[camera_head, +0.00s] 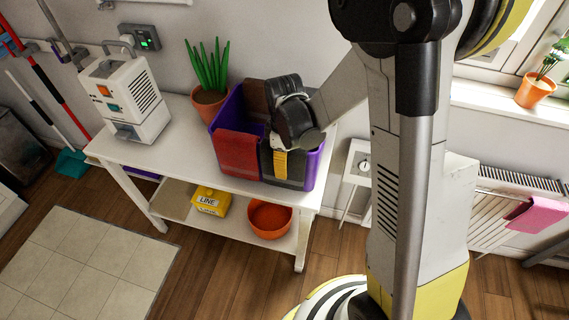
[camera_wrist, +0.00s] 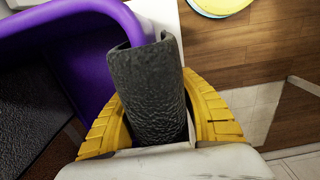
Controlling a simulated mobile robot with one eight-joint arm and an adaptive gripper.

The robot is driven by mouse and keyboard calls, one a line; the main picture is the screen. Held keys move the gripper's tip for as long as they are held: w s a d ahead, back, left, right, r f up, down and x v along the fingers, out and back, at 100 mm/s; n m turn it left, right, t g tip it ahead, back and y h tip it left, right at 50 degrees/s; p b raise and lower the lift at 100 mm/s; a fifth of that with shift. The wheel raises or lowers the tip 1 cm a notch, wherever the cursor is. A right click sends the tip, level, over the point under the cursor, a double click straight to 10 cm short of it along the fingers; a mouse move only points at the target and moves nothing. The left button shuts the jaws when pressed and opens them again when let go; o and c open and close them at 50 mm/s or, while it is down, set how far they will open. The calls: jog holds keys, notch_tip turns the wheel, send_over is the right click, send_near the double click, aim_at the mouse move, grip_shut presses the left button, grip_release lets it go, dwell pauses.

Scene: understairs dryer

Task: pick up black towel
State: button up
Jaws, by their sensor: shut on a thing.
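The black towel (camera_head: 296,172) hangs over the front rim of the purple bin (camera_head: 314,165) on the white table. In the wrist view the towel (camera_wrist: 148,90) is a dark, rough-textured fold over the purple rim (camera_wrist: 85,12). My gripper (camera_head: 280,160) reaches down to the bin's front right. In the wrist view its yellow fingers (camera_wrist: 157,100) stand on both sides of the towel and are shut on it. The towel's lower part is hidden in the wrist view, and my wrist covers part of the bin in the head view.
A red towel (camera_head: 237,153) hangs on the same rim to the left. A brown cloth (camera_head: 254,97) is at the bin's back. A potted plant (camera_head: 209,98) and a white appliance (camera_head: 125,95) stand left. A yellow box (camera_head: 211,200) and orange bowl (camera_head: 270,219) are below.

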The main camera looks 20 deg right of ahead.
notch_tip(320, 180, up, 28)
jog(key=p, duration=0.9)
jog(key=shift+p, duration=0.35)
